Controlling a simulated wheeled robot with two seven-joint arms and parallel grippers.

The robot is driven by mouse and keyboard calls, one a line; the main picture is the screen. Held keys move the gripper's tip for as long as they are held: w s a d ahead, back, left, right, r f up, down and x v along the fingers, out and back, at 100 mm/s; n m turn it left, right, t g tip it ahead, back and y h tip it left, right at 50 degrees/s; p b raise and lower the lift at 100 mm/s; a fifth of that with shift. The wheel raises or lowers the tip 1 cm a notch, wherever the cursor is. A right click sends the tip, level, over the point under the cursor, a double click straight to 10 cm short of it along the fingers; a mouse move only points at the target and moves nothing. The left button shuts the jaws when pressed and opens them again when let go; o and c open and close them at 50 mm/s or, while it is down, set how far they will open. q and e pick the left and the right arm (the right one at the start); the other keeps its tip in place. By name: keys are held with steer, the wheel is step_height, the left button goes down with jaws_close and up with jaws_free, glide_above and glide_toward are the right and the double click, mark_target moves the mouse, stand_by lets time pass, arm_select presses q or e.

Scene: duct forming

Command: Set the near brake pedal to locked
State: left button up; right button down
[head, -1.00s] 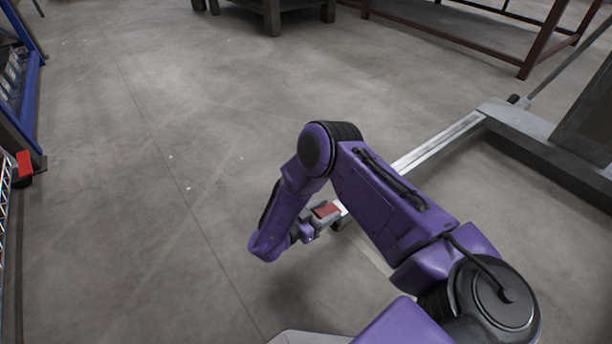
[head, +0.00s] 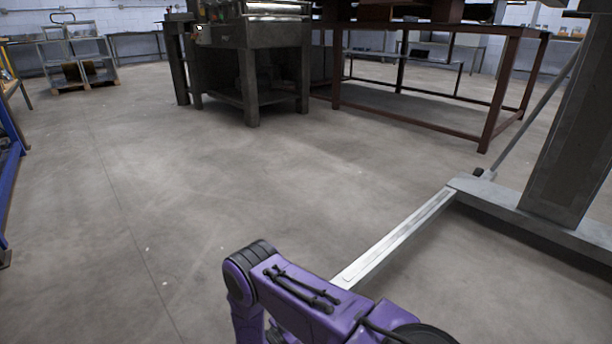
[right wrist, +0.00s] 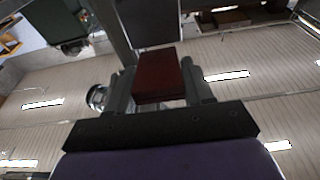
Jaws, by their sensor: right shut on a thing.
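In the right wrist view, a dark red block-shaped pedal (right wrist: 161,72) sits between the two grey fingers of my right gripper (right wrist: 160,88). The gripper is shut on it, and the fingers lie along its left and right sides. Whether the pedal is up or down cannot be told from this angle. In the head view, the bare metal leg (head: 398,236) of a floor-standing machine runs toward me, and its near end is hidden behind my purple right arm. The pedal and my right gripper are out of sight there. My left gripper is not in view.
A grey post (head: 572,140) rises from the machine's base at the right. A dark workbench (head: 250,75) and a brown metal frame table (head: 420,122) stand farther back. A blue rack edge (head: 10,180) is at far left. The concrete floor (head: 190,190) between is open.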

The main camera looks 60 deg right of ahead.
steer(key=shift+d, duration=0.1)
steer(key=c, duration=0.5)
jaws_free()
steer(key=shift+f, duration=0.1)
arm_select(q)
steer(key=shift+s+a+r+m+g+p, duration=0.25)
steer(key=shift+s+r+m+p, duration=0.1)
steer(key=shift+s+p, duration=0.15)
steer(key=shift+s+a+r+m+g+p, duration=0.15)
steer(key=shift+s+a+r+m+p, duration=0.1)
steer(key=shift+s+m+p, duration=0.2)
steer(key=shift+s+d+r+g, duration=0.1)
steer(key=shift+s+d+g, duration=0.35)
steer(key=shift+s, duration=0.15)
arm_select(e)
steer(key=r+v, duration=0.1)
steer(key=v, duration=0.9)
steer(key=r+v, duration=0.1)
steer(key=v, duration=0.3)
steer(key=shift+w+a+r, duration=0.15)
steer(key=shift+a+r, duration=0.15)
steer(key=shift+a, duration=0.4)
arm_select(q)
steer(key=shift+p, duration=0.3)
